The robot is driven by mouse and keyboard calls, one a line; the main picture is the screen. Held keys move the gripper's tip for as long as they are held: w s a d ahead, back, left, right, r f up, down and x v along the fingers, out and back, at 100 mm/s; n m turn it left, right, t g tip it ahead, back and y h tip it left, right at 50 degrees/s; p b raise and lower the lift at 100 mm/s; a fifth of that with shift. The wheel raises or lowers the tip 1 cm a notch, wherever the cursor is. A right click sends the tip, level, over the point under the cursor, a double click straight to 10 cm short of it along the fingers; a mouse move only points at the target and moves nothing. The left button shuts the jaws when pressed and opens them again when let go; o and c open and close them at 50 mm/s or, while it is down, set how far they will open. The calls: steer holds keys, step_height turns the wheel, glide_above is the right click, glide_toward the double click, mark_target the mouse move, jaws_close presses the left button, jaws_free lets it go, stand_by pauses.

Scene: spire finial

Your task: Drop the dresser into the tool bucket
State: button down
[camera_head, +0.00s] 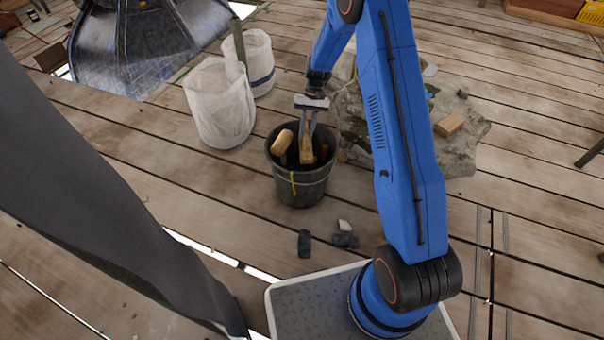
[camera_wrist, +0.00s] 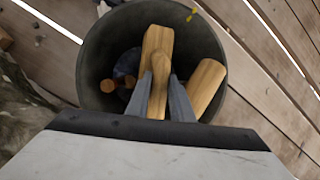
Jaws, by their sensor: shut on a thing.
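The tool bucket (camera_head: 302,184) is a dark round bucket standing on the plank floor; its rim and inside fill much of the wrist view (camera_wrist: 92,62). My gripper (camera_head: 308,140) points down over the bucket's mouth. Its fingers (camera_wrist: 160,95) are shut on a light wooden piece, which I take to be the dresser (camera_wrist: 157,45). The dresser (camera_head: 306,152) is at the bucket's opening. Whether it touches anything inside the bucket I cannot tell. Another wooden piece (camera_wrist: 206,85) leans in the bucket beside it, and it also shows in the head view (camera_head: 282,142).
Two white sacks (camera_head: 220,105) stand behind the bucket to the left. A stone slab with a wooden block (camera_head: 449,125) lies to the right. Small dark pieces (camera_head: 304,243) and a pale chip lie in front. A dark grey drape (camera_head: 90,170) crosses the left foreground.

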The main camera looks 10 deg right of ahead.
steer(key=c, duration=1.5)
jaws_free()
steer(key=v, duration=1.7)
steer(key=shift+w+r, duration=0.1)
steer(key=shift+r, duration=0.1)
